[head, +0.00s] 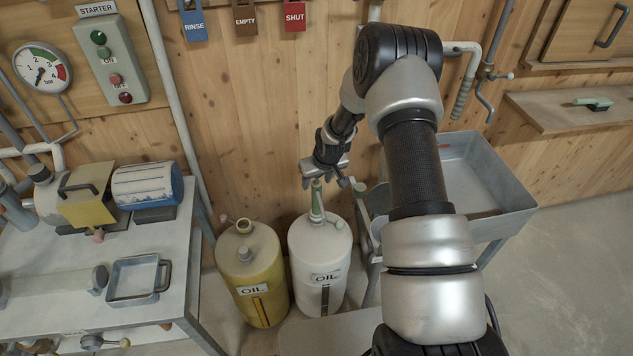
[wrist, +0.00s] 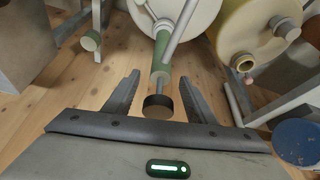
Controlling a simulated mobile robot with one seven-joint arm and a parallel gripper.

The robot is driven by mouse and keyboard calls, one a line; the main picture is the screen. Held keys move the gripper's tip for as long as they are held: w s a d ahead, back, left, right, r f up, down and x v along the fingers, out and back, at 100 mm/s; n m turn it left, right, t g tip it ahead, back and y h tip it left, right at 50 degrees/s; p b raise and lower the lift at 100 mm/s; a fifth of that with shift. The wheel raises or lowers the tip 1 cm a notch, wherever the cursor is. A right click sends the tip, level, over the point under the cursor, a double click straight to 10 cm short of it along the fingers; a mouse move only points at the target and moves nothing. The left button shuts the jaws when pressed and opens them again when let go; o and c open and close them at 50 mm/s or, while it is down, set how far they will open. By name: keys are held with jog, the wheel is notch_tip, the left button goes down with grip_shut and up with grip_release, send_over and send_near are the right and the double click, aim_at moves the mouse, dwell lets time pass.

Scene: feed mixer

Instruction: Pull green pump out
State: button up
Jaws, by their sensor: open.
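The green pump (head: 317,197) stands upright in the top of the white oil drum (head: 305,250). Its green shaft (wrist: 162,58) and dark round end show in the wrist view, with a thin pale rod beside it. My gripper (head: 322,181) is at the pump's upper end, jaws apart. In the wrist view, its two fingers (wrist: 160,78) lie on either side of the pump's end, with gaps at both sides. I see no contact. The pump's lower part is hidden inside the drum.
A yellow oil drum (head: 253,262) stands close on the left of the white one. A metal trough (head: 500,205) is on the right. A bench (head: 80,265) with a motor (head: 146,185) is on the left. The wooden wall is close behind.

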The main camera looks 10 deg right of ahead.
jog(key=shift+w+f, duration=0.25)
jog(key=shift+f, duration=0.45)
